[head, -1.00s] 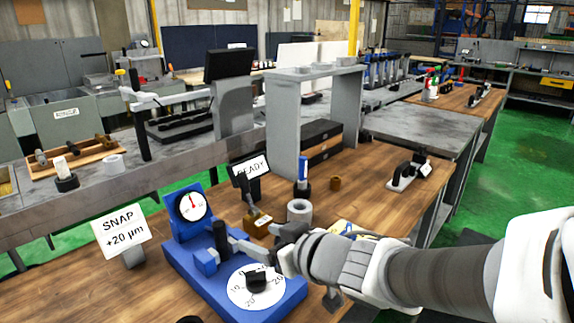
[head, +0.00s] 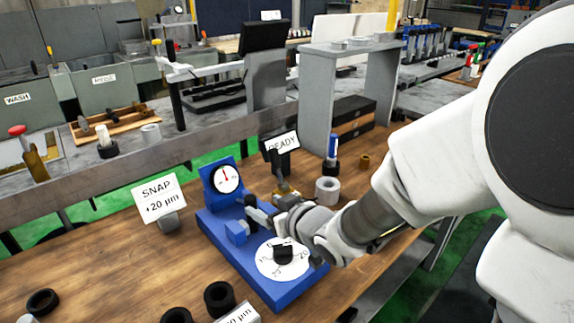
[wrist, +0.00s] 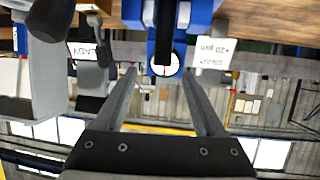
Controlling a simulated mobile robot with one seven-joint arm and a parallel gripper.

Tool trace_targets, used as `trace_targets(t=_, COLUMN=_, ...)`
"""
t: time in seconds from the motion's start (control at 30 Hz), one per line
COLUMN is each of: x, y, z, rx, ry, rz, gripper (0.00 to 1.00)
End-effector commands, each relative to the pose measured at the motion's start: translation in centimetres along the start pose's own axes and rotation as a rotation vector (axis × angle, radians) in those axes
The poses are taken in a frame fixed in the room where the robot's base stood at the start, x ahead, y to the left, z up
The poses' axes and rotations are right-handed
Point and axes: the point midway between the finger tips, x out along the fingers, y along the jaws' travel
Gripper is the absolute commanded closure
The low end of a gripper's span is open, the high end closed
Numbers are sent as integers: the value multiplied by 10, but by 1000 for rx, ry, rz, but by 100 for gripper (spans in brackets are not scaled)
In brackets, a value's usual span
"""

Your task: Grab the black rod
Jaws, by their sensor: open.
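In the wrist view, which is upside down, the rod (wrist: 165,30) lines up with the gap between the two spread fingers of my gripper (wrist: 160,72). The gripper is open, with nothing held. Whether a finger touches the rod cannot be told.
The fixture's white scale disc and black knob (head: 283,255) lie under my wrist. A SNAP sign (head: 158,198) stands left and a READY sign (head: 283,145) behind. A white ring (head: 327,190) and a blue-capped marker (head: 332,150) stand right. Black rings (head: 219,298) lie at the front.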

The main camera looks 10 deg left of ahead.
Motion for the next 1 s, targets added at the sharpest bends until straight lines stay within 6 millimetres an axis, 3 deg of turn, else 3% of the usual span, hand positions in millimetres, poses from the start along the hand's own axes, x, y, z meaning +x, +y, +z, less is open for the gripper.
trace_targets(t=0.1, x=18, y=0, z=2, rx=0, ry=-2, rz=-1, gripper=29)
trace_targets(t=0.37, x=35, y=-1, z=1, rx=-1, ry=0, rz=-1, gripper=29)
trace_targets(t=0.63, x=72, y=-4, z=2, rx=0, ry=-1, rz=0, gripper=29)
trace_targets(t=0.97, x=79, y=-4, z=1, rx=0, ry=0, rz=1, gripper=29)
trace_targets(t=1.0, x=79, y=-4, z=1, rx=0, ry=0, rz=1, gripper=34)
